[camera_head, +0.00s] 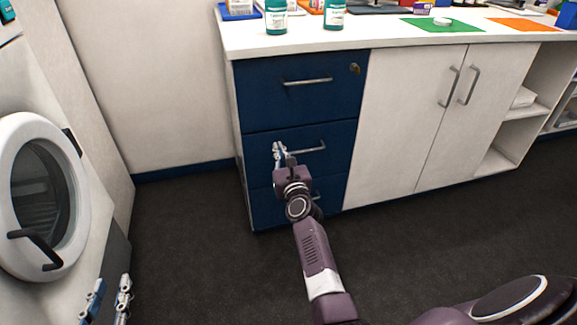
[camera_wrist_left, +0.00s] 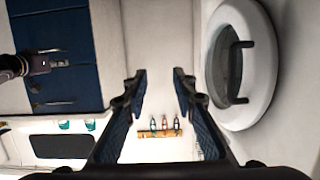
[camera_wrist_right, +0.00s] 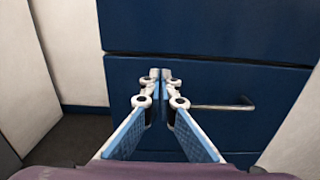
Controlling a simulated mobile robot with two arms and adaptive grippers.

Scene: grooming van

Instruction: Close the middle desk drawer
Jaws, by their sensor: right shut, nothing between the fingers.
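The middle drawer (camera_head: 333,136) is a dark blue front with a metal bar handle (camera_head: 306,149), between the top drawer (camera_head: 262,98) and a lower one. Its front looks flush or nearly flush with the top drawer; a small gap cannot be ruled out. In the right wrist view the middle drawer (camera_wrist_right: 270,90) fills the centre. My right gripper (camera_head: 279,151) is shut and empty, its tips at the drawer front, left of the handle; contact is unclear. My left gripper (camera_head: 106,300) is open and empty, low beside the washer, away from the drawers; its fingers are apart in the left wrist view (camera_wrist_left: 158,75).
A white front-loading washer (camera_head: 12,125) stands at the left. White cabinet doors (camera_head: 410,110) adjoin the drawers on the right. The white countertop (camera_head: 300,42) holds teal bottles (camera_head: 276,18) and a green mat (camera_head: 425,25). The dark floor before the drawers is clear apart from my arm.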

